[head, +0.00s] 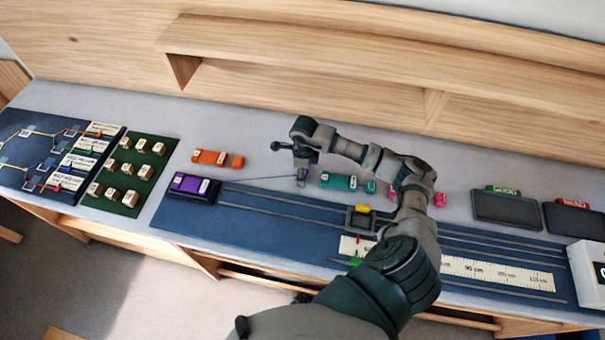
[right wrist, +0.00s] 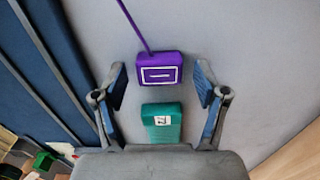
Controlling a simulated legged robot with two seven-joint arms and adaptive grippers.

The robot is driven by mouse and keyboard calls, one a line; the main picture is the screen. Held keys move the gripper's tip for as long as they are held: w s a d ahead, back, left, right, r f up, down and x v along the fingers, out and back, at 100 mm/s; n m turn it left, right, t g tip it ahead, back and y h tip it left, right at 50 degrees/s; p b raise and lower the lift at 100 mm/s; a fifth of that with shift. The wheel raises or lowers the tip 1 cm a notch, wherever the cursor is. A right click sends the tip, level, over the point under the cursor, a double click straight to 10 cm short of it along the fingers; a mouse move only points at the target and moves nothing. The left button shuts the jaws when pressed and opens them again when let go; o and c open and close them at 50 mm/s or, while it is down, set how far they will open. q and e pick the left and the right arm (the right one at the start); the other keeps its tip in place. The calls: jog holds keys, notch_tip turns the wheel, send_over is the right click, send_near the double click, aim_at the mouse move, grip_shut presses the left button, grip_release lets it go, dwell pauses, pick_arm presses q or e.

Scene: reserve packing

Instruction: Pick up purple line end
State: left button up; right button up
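The purple line end is a small purple block with a white-outlined label (right wrist: 158,67), with a thin purple line running from it. In the head view the line stretches right from the purple case (head: 195,187) to beneath my right gripper (head: 302,177), which largely hides the line end there. In the right wrist view my right gripper (right wrist: 160,78) is open. Its fingertips stand on either side of the purple block, with gaps on both sides. My left gripper is not in view.
A teal block (right wrist: 162,123) lies close to the purple one; teal pieces (head: 338,181) show right of my gripper. An orange case (head: 210,157) lies behind the line. Rails (head: 270,205) with a slider (head: 361,219) run along the blue mat in front.

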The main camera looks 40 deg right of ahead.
jog(key=c, duration=0.9)
jog(key=shift+d+r, duration=0.1)
